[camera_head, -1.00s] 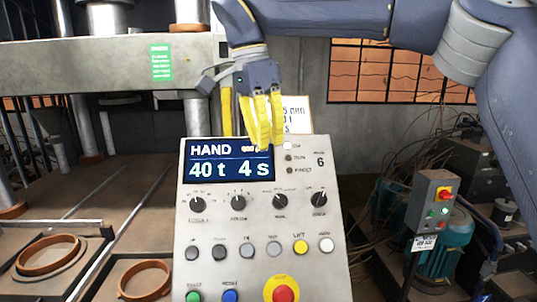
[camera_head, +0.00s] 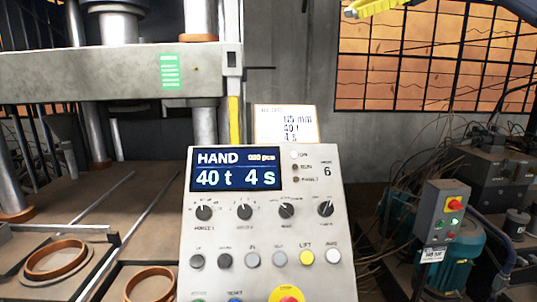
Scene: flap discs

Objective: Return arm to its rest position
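Only a yellow piece of my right gripper (camera_head: 372,8) shows, cut off by the top edge of the head view, right of centre. It is high above the control panel (camera_head: 235,285) and apart from it. Its finger opening is out of frame, so I cannot tell whether it is open or shut. My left gripper is not in view. The panel's screen (camera_head: 236,169) reads HAND, 40 t, 4 s. Below the screen are a row of black knobs and a row of buttons, with a red button on yellow (camera_head: 287,294) at the bottom edge.
A press beam (camera_head: 100,72) with columns stands at left. Brown rings (camera_head: 54,260) lie in the bed at lower left. A note card (camera_head: 287,124) stands behind the panel. A small button box (camera_head: 440,218), a teal motor (camera_head: 464,262) and cables are at right.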

